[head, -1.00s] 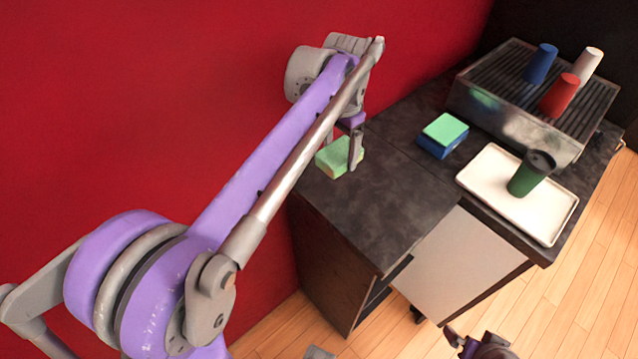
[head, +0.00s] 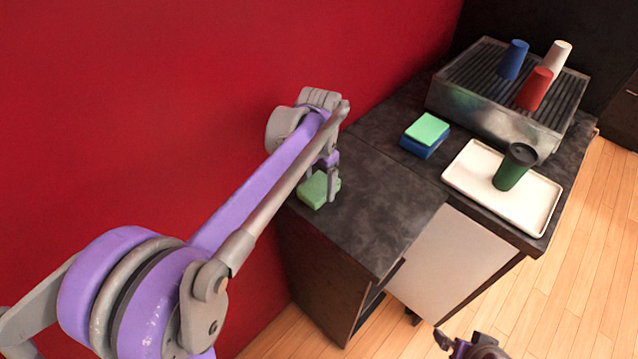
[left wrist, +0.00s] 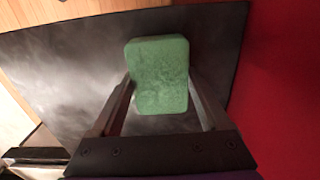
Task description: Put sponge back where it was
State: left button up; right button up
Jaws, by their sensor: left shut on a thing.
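A green sponge (head: 313,191) is at the near-left edge of the dark countertop, by the red wall. My left gripper (head: 326,189) is shut on it, with a finger on either side. In the left wrist view the sponge (left wrist: 159,74) sits between the fingers over the dark surface. I cannot tell whether it touches the countertop. A second, lighter green sponge (head: 428,128) lies on a blue block (head: 422,147) farther back. Part of my right gripper (head: 470,346) shows at the bottom edge; its jaw state is unclear.
A white tray (head: 468,190) holds a green cup with a dark lid (head: 514,168). Behind it, a metal machine (head: 480,110) carries blue (head: 513,60), red (head: 534,89) and white (head: 557,57) cups. The near countertop (head: 380,225) is clear. A red wall (head: 180,100) rises at the left.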

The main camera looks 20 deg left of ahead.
aim_at(319, 185)
pick_arm(q)
jog(key=shift+f, duration=0.2)
jog(key=o, duration=1)
jog(key=shift+o, duration=0.2)
notch_tip(319, 185, up, 12)
jog(key=p, duration=0.1)
jog(key=s+d+f+n+t, duration=0.1)
jog(key=s+f+n+t, duration=0.1)
jog(key=s+f, duration=0.6)
jog(key=s+d+f+n+t, duration=0.1)
jog(key=s+d+f+t, duration=0.1)
jog(key=s+f, duration=0.6)
jog(key=s+t, duration=0.1)
jog(key=s, duration=0.3)
jog(key=shift+s+d+n, duration=0.2)
jog(key=shift+d+n, duration=0.1)
jog(key=shift+n, duration=0.1)
